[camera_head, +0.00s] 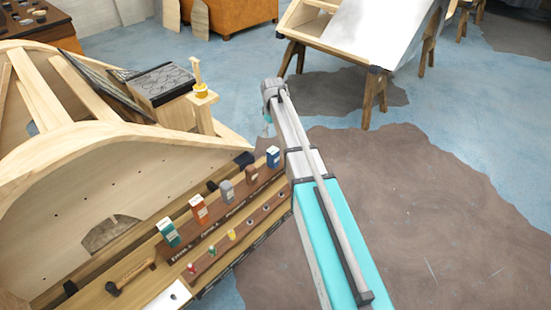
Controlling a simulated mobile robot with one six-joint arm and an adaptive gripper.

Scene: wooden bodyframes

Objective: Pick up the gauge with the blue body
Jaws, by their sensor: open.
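A small blue-bodied item with a pale top (273,157) stands upright at the far right end of the back row on the workbench rack. It is the only clearly blue body there, but it is too small to tell for sure that it is a gauge. My gripper (267,127) is at the far end of my arm, above and beyond the blue item in the picture and apart from it. It is open, small and partly hidden by my wrist, and nothing shows in it.
Brown (252,174), grey (226,191), orange (199,209) and green (168,234) items share the blue item's row. Small coloured pieces (231,234) line the front strip. A hammer (132,276) lies at left. A wooden frame (60,180) rises behind. The floor at right is clear.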

